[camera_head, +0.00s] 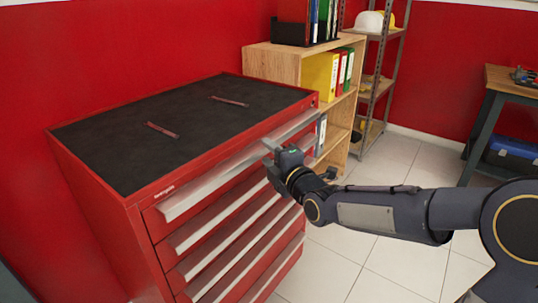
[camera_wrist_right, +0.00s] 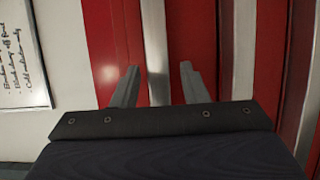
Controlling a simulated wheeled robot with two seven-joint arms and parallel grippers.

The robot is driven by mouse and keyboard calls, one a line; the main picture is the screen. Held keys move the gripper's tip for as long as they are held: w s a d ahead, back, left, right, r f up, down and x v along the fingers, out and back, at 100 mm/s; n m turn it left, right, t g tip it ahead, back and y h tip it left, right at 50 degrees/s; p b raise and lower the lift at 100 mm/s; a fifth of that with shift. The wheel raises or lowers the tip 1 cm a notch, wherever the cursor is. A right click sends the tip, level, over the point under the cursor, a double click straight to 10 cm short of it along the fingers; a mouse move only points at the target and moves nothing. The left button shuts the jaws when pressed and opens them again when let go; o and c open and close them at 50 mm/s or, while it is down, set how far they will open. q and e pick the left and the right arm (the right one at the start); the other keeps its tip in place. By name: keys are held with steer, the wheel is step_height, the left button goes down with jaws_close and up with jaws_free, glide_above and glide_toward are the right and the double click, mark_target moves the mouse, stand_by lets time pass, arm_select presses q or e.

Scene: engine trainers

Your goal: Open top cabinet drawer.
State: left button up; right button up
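The red cabinet (camera_head: 90,200) stands at the left with a black top. Its top drawer has a long silver handle (camera_head: 215,183) along the upper front; the drawer looks shut or nearly so. My right gripper (camera_head: 270,147) is at the right-hand part of this handle. In the right wrist view the two grey fingers (camera_wrist_right: 158,85) are spread apart, with a silver handle strip (camera_wrist_right: 157,45) showing between them. I cannot tell whether either finger touches it. My left gripper is out of view.
More drawers with silver handles (camera_head: 222,222) lie below. Two small reddish items (camera_head: 163,130) rest on the cabinet top. A wooden shelf (camera_head: 272,62) with binders stands behind, close to the cabinet's right end. Tiled floor (camera_head: 350,255) is open in front.

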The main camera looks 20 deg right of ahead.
steer(key=shift+w+a, duration=0.1)
steer(key=shift+w, duration=0.2)
jaws_close()
steer(key=shift+f, duration=0.1)
